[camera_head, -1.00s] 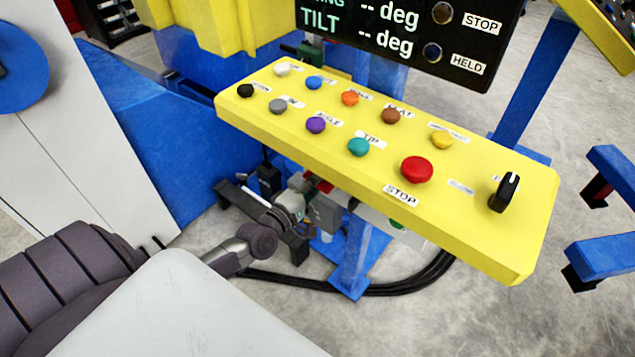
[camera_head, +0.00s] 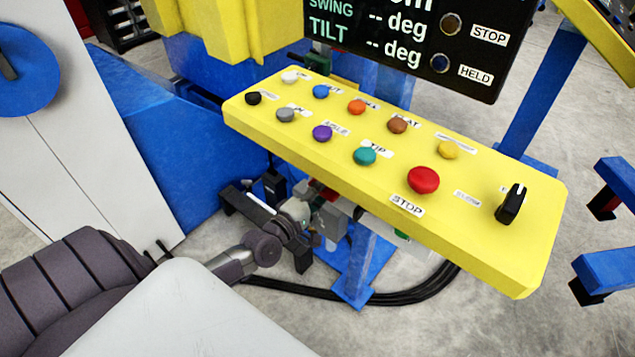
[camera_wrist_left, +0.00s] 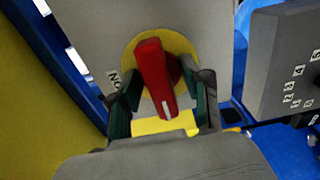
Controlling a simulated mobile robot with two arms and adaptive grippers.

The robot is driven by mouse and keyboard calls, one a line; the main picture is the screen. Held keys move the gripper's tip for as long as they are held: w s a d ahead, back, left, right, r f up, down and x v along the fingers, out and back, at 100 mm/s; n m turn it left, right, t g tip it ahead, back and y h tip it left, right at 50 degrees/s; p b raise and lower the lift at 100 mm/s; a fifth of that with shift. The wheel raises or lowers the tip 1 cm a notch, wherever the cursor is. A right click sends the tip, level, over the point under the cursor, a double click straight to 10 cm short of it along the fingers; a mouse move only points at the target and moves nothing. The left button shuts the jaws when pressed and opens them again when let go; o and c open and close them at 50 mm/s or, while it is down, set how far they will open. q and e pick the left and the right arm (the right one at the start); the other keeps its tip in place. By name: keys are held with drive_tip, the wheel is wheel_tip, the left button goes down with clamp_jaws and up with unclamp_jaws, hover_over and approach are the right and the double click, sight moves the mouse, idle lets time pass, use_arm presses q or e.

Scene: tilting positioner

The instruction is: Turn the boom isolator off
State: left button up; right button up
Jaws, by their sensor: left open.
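The boom isolator shows in the left wrist view as a red rotary handle (camera_wrist_left: 157,80) on a round yellow plate (camera_wrist_left: 184,45), fixed to a grey box. The handle tilts slightly, its white-marked end toward the gripper. A label reading ON, upside down, sits left of it. My left gripper (camera_wrist_left: 164,92) is open, with one finger on each side of the handle; I cannot tell whether they touch it. In the head view my left gripper (camera_head: 298,222) is low beneath the yellow panel, and the panel and wrist largely hide the handle there. My right gripper is not in view.
A yellow control panel (camera_head: 300,132) with coloured buttons, a red STOP button (camera_head: 423,180) and a black knob (camera_head: 511,204) overhangs the left gripper. A grey numbered box (camera_wrist_left: 285,65) is at right in the wrist view. Black cables (camera_head: 400,297) lie on the floor.

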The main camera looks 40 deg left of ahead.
use_arm(q)
drive_tip(key=s+a, duration=0.1)
drive_tip(key=s, duration=1.1)
drive_tip(key=s+f+m+g+y+p, duration=0.1)
drive_tip(key=s+f+m+g, duration=0.35)
drive_tip(key=f, duration=0.95)
drive_tip(key=s+f+m+g+p, duration=0.1)
drive_tip(key=s+f+m+g, duration=0.4)
drive_tip(key=f, duration=0.9)
drive_tip(key=s+d+f+m+g, duration=0.3)
drive_tip(key=s+d+f+m, duration=0.2)
drive_tip(key=s, duration=0.6)
drive_tip(key=s+d+f+m+g+p, duration=0.1)
drive_tip(key=s+d+f+m+g, duration=0.3)
drive_tip(key=s+f, duration=0.5)
drive_tip(key=s+m, duration=0.1)
drive_tip(key=s, duration=0.2)
drive_tip(key=shift+d+f, duration=0.4)
drive_tip(key=shift+g, duration=0.25)
drive_tip(key=shift+w, duration=0.1)
drive_tip(key=shift+c, duration=0.6)
